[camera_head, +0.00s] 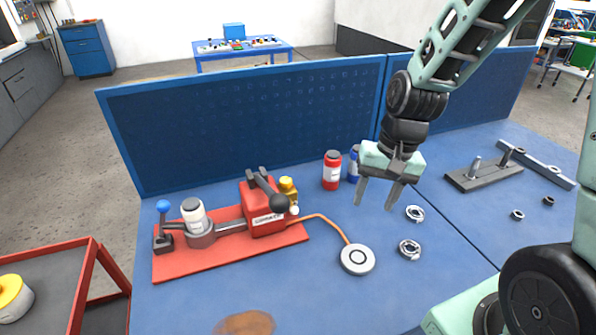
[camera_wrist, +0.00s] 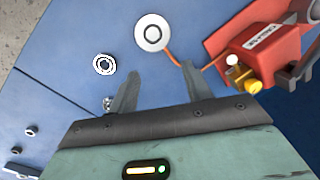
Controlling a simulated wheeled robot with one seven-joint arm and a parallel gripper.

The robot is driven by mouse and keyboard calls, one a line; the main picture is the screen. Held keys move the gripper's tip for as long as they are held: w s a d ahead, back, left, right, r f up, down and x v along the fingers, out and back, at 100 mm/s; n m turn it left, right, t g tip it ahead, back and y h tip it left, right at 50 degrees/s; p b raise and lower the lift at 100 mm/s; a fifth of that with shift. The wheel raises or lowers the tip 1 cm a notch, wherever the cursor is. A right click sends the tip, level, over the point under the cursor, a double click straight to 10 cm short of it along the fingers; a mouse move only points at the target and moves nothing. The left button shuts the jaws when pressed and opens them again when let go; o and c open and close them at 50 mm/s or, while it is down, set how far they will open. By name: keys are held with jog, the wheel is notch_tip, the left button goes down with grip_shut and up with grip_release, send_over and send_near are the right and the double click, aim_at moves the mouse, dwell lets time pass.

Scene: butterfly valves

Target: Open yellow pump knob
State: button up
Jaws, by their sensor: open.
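The yellow pump knob (camera_head: 287,186) sits on the right side of the red pump body (camera_head: 262,205), next to a small white ball. In the wrist view the yellow knob (camera_wrist: 254,86) shows at the right, at the corner of the red pump (camera_wrist: 262,55). My gripper (camera_head: 376,198) is open and empty above the blue table, to the right of the pump. In the wrist view its two fingers (camera_wrist: 158,85) are spread apart, and the knob lies to the right of them. Nothing is between the fingers.
The blue table (camera_head: 200,295) carries a red base plate (camera_head: 170,267), a white round disc (camera_head: 357,259) on an orange hose, a red bottle (camera_head: 332,170) and metal rings (camera_head: 410,249). A blue pegboard (camera_head: 250,120) stands behind. The table's front middle is mostly clear.

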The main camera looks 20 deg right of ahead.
notch_tip(320, 180, down, 3)
jog(key=w+d+m+y, duration=0.1)
jog(key=w+m+y, duration=0.1)
jog(key=m, duration=0.3)
jog(key=m+t+y, duration=0.5)
jog(key=m+y, duration=0.4)
jog(key=m, duration=0.3)
send_near(286, 182)
jog(key=p+x, duration=0.1)
jog(key=x, duration=0.1)
jog(key=p+x, duration=0.1)
jog(key=x, duration=0.2)
jog(key=p+x, duration=0.2)
jog(key=shift+w+f, duration=0.3)
jog(key=shift+w, duration=0.2)
jog(key=c, duration=1)
